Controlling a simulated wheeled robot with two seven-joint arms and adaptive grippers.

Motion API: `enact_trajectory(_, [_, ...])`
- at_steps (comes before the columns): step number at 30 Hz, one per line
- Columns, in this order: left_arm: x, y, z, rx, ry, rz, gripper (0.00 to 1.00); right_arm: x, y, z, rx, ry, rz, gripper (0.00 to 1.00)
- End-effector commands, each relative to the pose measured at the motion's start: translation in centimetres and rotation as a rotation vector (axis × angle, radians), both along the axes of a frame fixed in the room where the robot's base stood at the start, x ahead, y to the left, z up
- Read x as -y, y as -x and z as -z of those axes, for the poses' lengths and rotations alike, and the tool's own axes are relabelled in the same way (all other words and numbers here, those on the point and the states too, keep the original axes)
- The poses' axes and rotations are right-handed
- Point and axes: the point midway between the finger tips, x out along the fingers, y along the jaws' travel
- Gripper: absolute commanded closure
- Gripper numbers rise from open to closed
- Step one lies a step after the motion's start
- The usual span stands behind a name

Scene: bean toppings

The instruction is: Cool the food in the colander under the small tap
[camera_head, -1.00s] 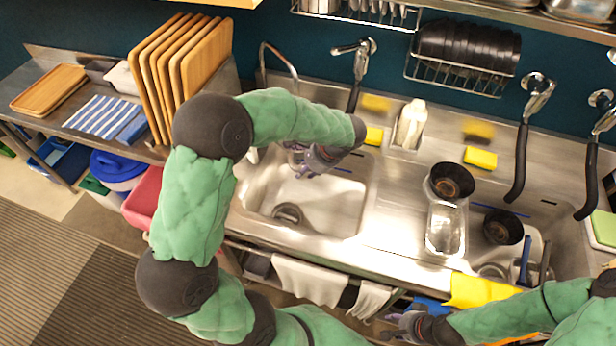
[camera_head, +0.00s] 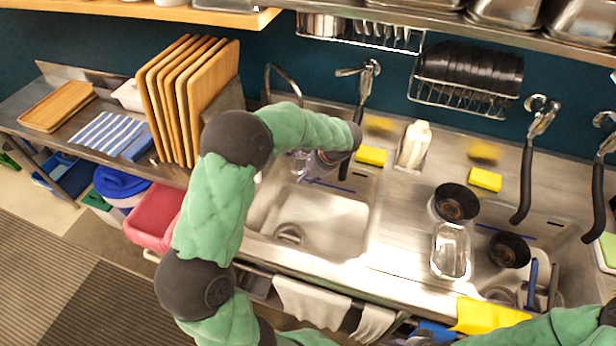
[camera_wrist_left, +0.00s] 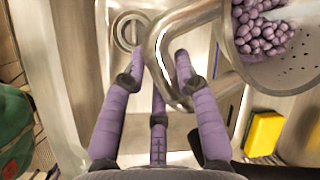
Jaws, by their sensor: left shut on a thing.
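My left gripper (camera_head: 306,172) is over the back left part of the left sink basin, close below the small curved tap (camera_head: 283,78). In the left wrist view its purple fingers (camera_wrist_left: 165,70) are shut around the metal loop handle (camera_wrist_left: 176,35) of the colander (camera_wrist_left: 282,72). The colander holds purple beans (camera_wrist_left: 258,34), and a pale streak like water falls onto them at the picture's edge. In the head view my left arm hides most of the colander. My right gripper is almost wholly cut off at the bottom edge, so its fingers cannot be judged.
The left basin (camera_head: 318,222) is otherwise empty. Dark bowls (camera_head: 456,201) and a clear container (camera_head: 451,252) are to the right. Upright wooden boards (camera_head: 205,105) stand at left.

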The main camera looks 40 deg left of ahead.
Motion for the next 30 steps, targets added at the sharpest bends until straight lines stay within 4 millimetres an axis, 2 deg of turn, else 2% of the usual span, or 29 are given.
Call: enact_trajectory(30, [0.76,-0.69,-0.11,0.003,-0.001,-0.001,1.00,0.00,0.00,-0.16,0.000,0.000,0.000,0.60])
